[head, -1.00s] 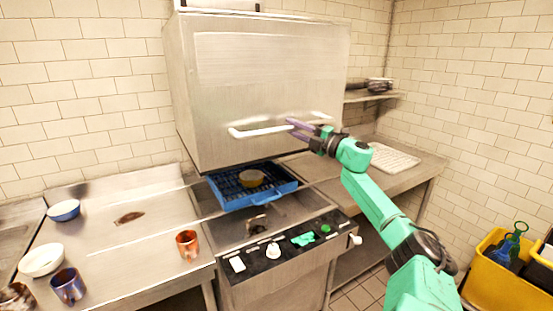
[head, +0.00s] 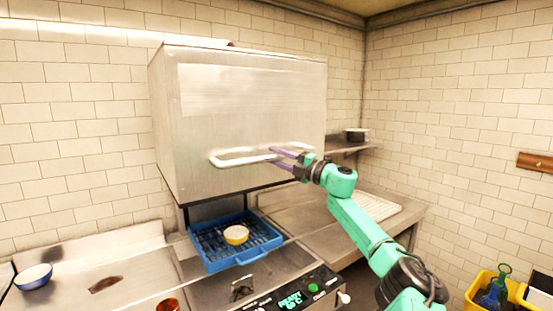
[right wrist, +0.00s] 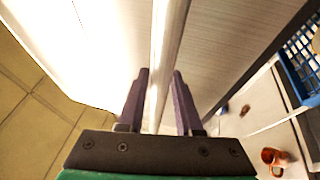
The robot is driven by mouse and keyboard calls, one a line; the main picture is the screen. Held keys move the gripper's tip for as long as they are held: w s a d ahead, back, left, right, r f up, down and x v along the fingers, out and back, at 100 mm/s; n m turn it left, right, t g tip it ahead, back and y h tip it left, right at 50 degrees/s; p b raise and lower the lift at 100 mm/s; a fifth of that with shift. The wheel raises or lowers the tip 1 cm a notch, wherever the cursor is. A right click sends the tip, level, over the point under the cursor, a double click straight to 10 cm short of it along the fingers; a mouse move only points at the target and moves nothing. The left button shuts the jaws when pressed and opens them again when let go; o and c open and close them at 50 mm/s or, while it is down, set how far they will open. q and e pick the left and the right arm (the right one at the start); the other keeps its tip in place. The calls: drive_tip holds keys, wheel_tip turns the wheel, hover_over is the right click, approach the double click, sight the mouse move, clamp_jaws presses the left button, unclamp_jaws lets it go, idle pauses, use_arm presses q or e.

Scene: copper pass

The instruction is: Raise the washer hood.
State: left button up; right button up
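The washer hood (head: 245,112) is a large brushed-steel box in the head view. It stands raised, with a gap between its lower edge and the blue rack below. A pale bar handle (head: 232,161) runs across its front. My right gripper (head: 278,157) is at the right part of the handle, one finger on each side. Part of the handle is hidden by the fingers. My left gripper is not in view.
A blue rack (head: 268,246) with a yellow bowl (head: 236,235) sits under the hood. A control panel (head: 290,301) is in front. A white bowl (head: 34,278) and an orange mug (head: 168,305) are at left. A yellow bin (head: 477,289) is lower right.

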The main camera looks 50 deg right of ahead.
drive_tip(key=shift+o, duration=0.9)
drive_tip(key=shift+s+f, duration=0.1)
drive_tip(key=shift+f, duration=0.05)
drive_tip(key=a+b+v, duration=0.1)
drive_tip(key=b+v, duration=0.9)
drive_tip(key=v, duration=0.4)
drive_tip(key=shift+s+d+r, duration=0.2)
drive_tip(key=shift+s+d, duration=0.05)
drive_tip(key=shift+d, duration=0.2)
